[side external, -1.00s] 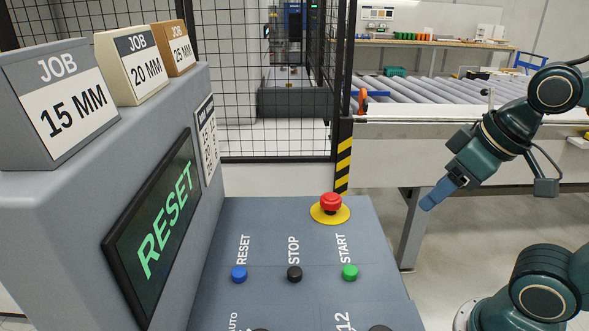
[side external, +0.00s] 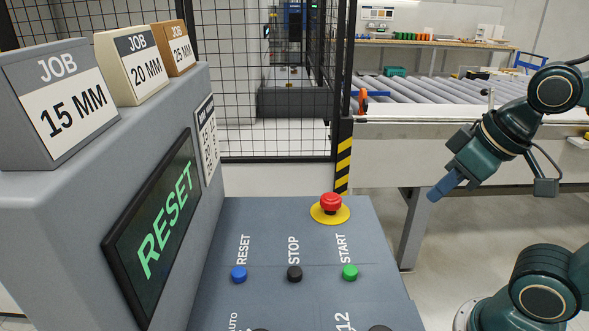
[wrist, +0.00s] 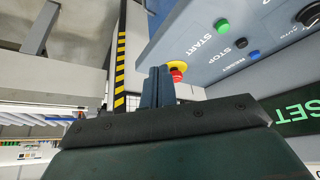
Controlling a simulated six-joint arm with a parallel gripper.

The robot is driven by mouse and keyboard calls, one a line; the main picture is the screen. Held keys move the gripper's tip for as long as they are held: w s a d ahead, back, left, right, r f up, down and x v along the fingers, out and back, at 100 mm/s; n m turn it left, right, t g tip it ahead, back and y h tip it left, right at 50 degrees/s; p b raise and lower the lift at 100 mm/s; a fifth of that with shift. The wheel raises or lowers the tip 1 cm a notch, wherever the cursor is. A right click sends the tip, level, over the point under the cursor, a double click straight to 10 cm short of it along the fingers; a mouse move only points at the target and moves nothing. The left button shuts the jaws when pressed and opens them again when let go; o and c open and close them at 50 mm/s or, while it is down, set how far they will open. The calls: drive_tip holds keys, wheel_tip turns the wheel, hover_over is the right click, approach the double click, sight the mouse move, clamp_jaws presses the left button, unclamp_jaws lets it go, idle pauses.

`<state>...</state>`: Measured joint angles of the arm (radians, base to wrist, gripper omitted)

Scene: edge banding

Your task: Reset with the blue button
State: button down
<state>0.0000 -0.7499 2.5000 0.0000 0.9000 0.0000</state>
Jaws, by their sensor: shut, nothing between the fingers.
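The blue RESET button (side external: 239,273) is on the left of a button row on the grey sloped panel (side external: 330,300). It also shows in the wrist view (wrist: 254,55). The screen (side external: 158,225) reads RESET in green letters. My gripper (side external: 436,194) is at the right, up and well away from the button, with nothing in it. In the wrist view its fingers (wrist: 158,88) are together, in front of the red emergency stop.
The black STOP button (side external: 294,273) and green START button (side external: 350,271) are right of the blue one. A red emergency stop (side external: 331,202) on a yellow base stands behind them. Job blocks (side external: 130,65) sit on the console top. A mesh fence (side external: 230,80) stands behind.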

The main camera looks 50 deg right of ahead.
drive_tip(key=shift+w, duration=0.1)
idle(0.7)
drive_tip(key=n+t+y, duration=0.3)
drive_tip(key=n+y, duration=0.1)
drive_tip(key=n, duration=1)
hover_over(246, 273)
drive_tip(key=shift+a+r, duration=0.1)
drive_tip(key=shift+f, duration=4.4)
